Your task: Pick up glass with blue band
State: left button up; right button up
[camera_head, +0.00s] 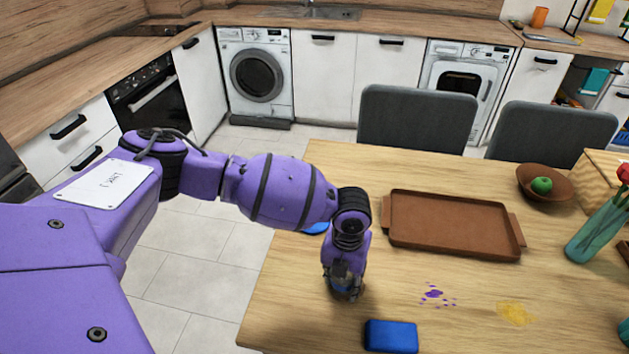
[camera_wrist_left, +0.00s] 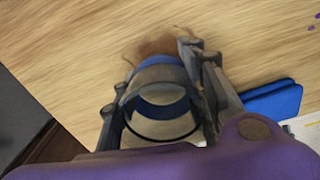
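The glass with the blue band (camera_wrist_left: 160,108) is between the two fingers of my left gripper (camera_wrist_left: 160,85) in the left wrist view. A finger lies close against each side of it, and the gripper looks shut on it. In the head view my left gripper (camera_head: 343,283) points down at the near left part of the table. The glass is mostly hidden there by the fingers. I cannot tell whether its base touches the table. My right gripper is in neither view.
A blue block (camera_head: 391,336) lies close by at the table's front edge. A brown tray (camera_head: 455,222) is behind to the right. A bowl with a green apple (camera_head: 541,185) and a teal vase (camera_head: 597,232) stand further right. Purple spots (camera_head: 434,294) and a yellow stain (camera_head: 516,313) mark the table.

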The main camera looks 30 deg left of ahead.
pick_arm(q)
jog(key=c, duration=0.5)
jog(key=shift+w+r, duration=0.1)
jog(key=shift+c, duration=0.3)
